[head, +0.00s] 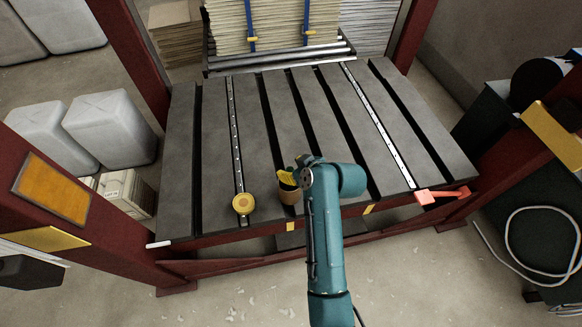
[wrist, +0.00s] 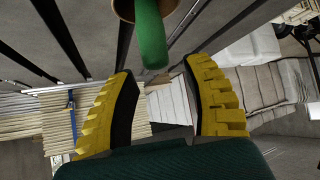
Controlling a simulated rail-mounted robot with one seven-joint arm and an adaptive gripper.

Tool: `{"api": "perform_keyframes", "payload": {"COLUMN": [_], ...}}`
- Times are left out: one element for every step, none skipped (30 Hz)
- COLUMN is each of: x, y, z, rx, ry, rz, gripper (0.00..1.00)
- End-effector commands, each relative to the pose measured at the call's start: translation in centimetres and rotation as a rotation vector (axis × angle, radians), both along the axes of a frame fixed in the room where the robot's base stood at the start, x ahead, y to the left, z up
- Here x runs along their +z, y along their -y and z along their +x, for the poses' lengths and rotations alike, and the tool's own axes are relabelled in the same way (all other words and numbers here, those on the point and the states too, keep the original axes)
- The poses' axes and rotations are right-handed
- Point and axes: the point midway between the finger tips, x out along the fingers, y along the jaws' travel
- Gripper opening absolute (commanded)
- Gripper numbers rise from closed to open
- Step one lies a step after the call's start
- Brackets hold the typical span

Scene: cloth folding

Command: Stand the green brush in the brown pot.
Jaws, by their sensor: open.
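The brown pot (head: 290,197) stands near the front edge of the slatted grey table in the head view, just in front of my gripper (head: 286,179). In the wrist view the pot's rim (wrist: 122,10) shows at the top edge, mostly cut off. I cannot make out the brush in the head view.
A red handle (head: 441,195) sits at the table's front right corner. Stacked sheets (head: 270,25) stand behind the table. The table's middle and back are clear, with dark slots between slats.

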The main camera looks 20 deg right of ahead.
Motion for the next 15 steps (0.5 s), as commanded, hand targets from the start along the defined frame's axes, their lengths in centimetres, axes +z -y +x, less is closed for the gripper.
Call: {"api": "perform_keyframes", "payload": {"x": [0.5, 0.9, 1.5, 2.0, 2.5, 3.2, 3.8, 4.3, 5.0, 5.4, 5.9, 6.4, 6.7, 6.9, 7.3], "y": [0.2, 0.4, 0.6, 0.8, 0.9, 1.1, 1.3, 1.4, 1.6, 1.8, 1.9, 2.0, 2.1, 2.2, 2.3], "z": [-0.5, -0.9, -1.6, -2.1, -2.7, -3.5, -4.0, -4.6, -5.3, -5.7, -6.2, -6.7, -7.0, -7.3, -7.6], "rx": [-0.001, -0.001, -0.002, -0.003, -0.003, -0.004, -0.004, -0.004, -0.004, -0.004, -0.004, -0.003, -0.003, -0.002, -0.003], "ry": [0.002, 0.004, 0.004, 0.004, 0.004, 0.003, 0.005, 0.004, 0.003, 0.003, 0.004, 0.003, 0.002, 0.001, 0.002], "rz": [-0.001, -0.002, -0.002, -0.002, -0.002, -0.001, -0.003, -0.002, -0.003, -0.003, -0.002, -0.002, -0.001, 0.000, -0.001], "gripper": [0.50, 0.50, 0.50, 0.50, 0.50, 0.50, 0.50, 0.50, 0.50, 0.50, 0.50, 0.50, 0.50, 0.50, 0.50]}}
